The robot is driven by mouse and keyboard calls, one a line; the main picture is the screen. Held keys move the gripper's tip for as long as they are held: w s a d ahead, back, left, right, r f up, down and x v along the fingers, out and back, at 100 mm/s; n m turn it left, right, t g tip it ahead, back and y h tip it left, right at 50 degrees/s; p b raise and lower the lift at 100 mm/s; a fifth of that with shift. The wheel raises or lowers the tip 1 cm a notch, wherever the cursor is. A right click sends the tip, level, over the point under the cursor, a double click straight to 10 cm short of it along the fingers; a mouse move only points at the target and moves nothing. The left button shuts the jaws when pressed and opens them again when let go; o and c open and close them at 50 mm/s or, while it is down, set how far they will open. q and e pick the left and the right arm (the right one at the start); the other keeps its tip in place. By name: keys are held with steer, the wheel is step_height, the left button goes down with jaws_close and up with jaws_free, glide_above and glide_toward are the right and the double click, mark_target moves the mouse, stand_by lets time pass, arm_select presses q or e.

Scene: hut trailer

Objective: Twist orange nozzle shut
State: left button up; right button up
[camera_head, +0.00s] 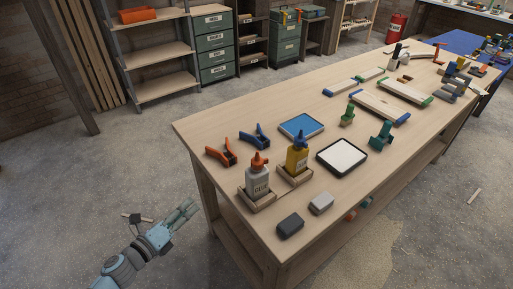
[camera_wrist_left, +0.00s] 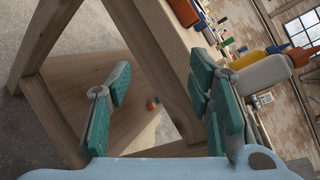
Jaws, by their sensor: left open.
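The glue bottle (camera_head: 258,181) is pale grey, with an orange nozzle (camera_head: 260,160) on top. It stands upright in a wooden holder (camera_head: 257,204) near the table's near left corner. In the left wrist view the white bottle (camera_wrist_left: 264,74) and orange nozzle (camera_wrist_left: 302,54) appear sideways at the right, beyond a finger. My left gripper (camera_head: 188,210) is off the table's left side, apart from the bottle. Its teal-padded fingers are open and empty in the left wrist view (camera_wrist_left: 160,78). My right gripper is not in view.
A yellow bottle (camera_head: 297,157) with a blue nozzle stands close behind the glue bottle. Orange (camera_head: 222,153) and blue (camera_head: 256,136) clamps lie to the left. Dark (camera_head: 290,224) and light (camera_head: 321,203) blocks lie in front. The table edge and leg (camera_head: 207,190) are beside my gripper.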

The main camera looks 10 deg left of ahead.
arm_select(q)
steer(key=d+r+m+h, duration=0.45)
steer(key=r+m, duration=0.35)
steer(key=r, duration=0.2)
steer(key=m+g+h+p, duration=0.2)
steer(key=m+h, duration=0.1)
steer(key=m, duration=0.4)
glide_toward(252, 163)
steer(key=p+x, duration=0.3)
steer(key=x, duration=0.8)
steer(key=shift+d, duration=0.1)
steer(key=shift+w+d+f, duration=0.15)
steer(key=shift+w, duration=0.2)
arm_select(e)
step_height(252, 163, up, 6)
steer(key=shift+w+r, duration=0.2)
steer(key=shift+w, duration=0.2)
arm_select(q)
steer(key=shift+s, duration=0.1)
